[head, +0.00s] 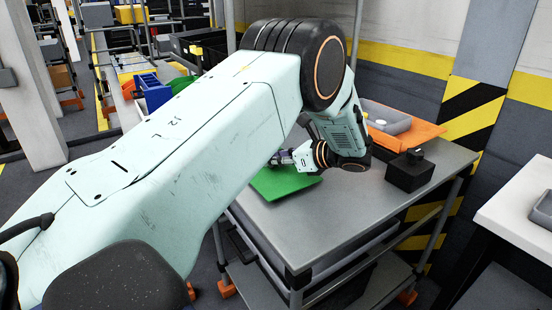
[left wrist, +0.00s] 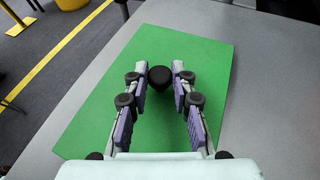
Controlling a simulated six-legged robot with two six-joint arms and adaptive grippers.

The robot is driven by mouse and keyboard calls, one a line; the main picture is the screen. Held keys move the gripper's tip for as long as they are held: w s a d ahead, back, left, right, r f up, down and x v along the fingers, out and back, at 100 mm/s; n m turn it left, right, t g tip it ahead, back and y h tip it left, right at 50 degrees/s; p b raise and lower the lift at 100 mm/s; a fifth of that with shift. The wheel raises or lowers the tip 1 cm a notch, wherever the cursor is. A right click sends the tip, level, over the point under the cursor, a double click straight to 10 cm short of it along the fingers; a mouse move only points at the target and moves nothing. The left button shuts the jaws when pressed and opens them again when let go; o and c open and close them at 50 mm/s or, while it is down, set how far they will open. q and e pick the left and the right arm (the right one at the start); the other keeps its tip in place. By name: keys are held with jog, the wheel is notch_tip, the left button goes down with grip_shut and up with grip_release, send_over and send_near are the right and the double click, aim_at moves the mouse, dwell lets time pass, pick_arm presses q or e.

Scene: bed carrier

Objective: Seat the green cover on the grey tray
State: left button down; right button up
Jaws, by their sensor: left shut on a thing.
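The green cover (head: 285,184) is a flat green sheet at the left side of the grey table, partly hidden by my arm in the head view. In the left wrist view the cover (left wrist: 100,130) has a black knob (left wrist: 159,78) at its middle. My left gripper (head: 281,158) is shut on that knob, with its fingertips (left wrist: 168,75) at either side. I cannot tell whether the cover touches the table. A grey tray (head: 388,119) rests on an orange base at the table's back, partly behind my arm. My right gripper is not in view.
The orange base (head: 420,134) lies under the grey tray. A black box with a knob (head: 410,173) stands at the table's right side. The grey tabletop (head: 320,225) is clear in front. A white table (head: 510,215) with another grey container (head: 543,212) stands at the right.

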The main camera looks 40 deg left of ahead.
aim_at(299, 179)
pick_arm(q)
jog(key=shift+s+f, duration=0.15)
jog(key=shift+f, duration=0.05)
jog(key=c, duration=1.3)
grip_release()
jog(key=shift+o, duration=0.9)
jog(key=shift+f+b, duration=0.1)
jog(key=shift+b, duration=0.55)
jog(key=p+v, duration=0.2)
jog(key=v, duration=0.5)
jog(key=shift+s+d, duration=0.1)
jog(key=shift+d, duration=0.35)
